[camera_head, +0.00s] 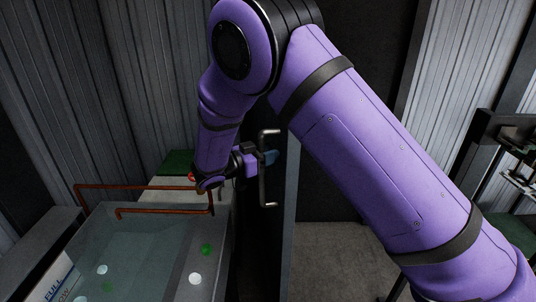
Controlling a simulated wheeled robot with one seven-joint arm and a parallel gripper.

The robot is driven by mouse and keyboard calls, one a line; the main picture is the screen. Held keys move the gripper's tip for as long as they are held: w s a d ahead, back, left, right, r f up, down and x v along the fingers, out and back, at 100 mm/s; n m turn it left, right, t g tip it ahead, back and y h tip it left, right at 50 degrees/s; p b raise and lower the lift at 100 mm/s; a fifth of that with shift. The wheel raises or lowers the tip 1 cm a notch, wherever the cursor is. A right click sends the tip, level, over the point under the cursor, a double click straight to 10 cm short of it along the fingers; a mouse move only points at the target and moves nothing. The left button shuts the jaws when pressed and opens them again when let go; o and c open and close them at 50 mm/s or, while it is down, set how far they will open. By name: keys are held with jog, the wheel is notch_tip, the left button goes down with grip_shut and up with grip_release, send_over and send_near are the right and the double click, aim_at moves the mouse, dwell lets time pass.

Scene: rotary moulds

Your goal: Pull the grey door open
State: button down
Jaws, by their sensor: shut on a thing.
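A dark vertical bar handle (263,190) stands near the middle of the view, with short bent ends at top and bottom. My gripper (267,159) reaches it from the left and is shut on the middle of the handle. The grey door (290,220) shows just right of the handle as a tall narrow slab, seen nearly edge-on. My purple arm hides its upper part. A dark gap and floor show to its right; I cannot tell exactly how far the door stands open.
A glass-sided tank (150,235) with a copper-coloured pipe (140,187) and small white and green discs stands at lower left, close to my gripper. Corrugated walls (130,80) rise behind. Bare floor (340,255) lies right of the door. Dark equipment stands at far right.

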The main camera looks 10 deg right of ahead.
jog(key=shift+s+a+f, duration=0.2)
jog(key=shift+s, duration=0.15)
jog(key=c, duration=1.2)
grip_release()
jog(key=shift+o, duration=1.1)
jog(key=shift+s+r, duration=0.15)
jog(key=shift+s, duration=0.05)
jog(key=shift+w, duration=0.1)
jog(key=shift+w+d+r, duration=0.1)
jog(key=shift+d, duration=0.05)
jog(key=v, duration=1)
jog(key=shift+a, duration=0.4)
jog(key=shift+s, duration=0.2)
